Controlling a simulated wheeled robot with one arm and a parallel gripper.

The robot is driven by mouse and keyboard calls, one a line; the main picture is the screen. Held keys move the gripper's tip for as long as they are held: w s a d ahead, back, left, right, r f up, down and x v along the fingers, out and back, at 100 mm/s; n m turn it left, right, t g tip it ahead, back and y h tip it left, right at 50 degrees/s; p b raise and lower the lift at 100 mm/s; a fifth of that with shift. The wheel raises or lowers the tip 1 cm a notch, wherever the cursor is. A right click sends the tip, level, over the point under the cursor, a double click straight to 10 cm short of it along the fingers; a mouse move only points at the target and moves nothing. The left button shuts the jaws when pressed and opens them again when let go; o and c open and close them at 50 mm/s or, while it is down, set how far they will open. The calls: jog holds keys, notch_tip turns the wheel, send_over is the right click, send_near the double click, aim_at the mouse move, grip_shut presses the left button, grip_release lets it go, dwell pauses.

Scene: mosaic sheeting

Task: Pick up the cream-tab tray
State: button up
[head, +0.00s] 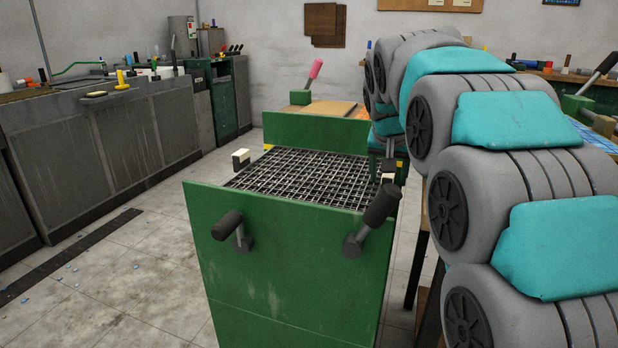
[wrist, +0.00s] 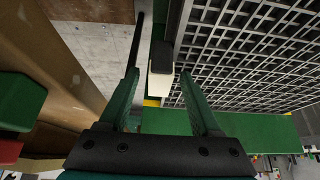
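The cream-tab tray (head: 300,180) is a dark metal grid lying level in the top of a green box-like stand (head: 290,255). One cream tab (head: 241,159) with a dark end sticks out at its left edge, another (head: 388,167) at its right edge. In the wrist view the grid (wrist: 255,50) fills the upper right. My gripper (wrist: 160,72) is open, with one green finger on each side of the cream tab (wrist: 161,88). Gaps show between the fingers and the tab. In the head view my arm hides part of the gripper.
Two dark-handled levers (head: 230,226) (head: 375,215) stick out of the stand's front. A pink-handled lever (head: 313,74) stands behind it. A brown panel (wrist: 75,70) is beside my gripper.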

grip_shut()
dwell(0.3)
dwell(1.0)
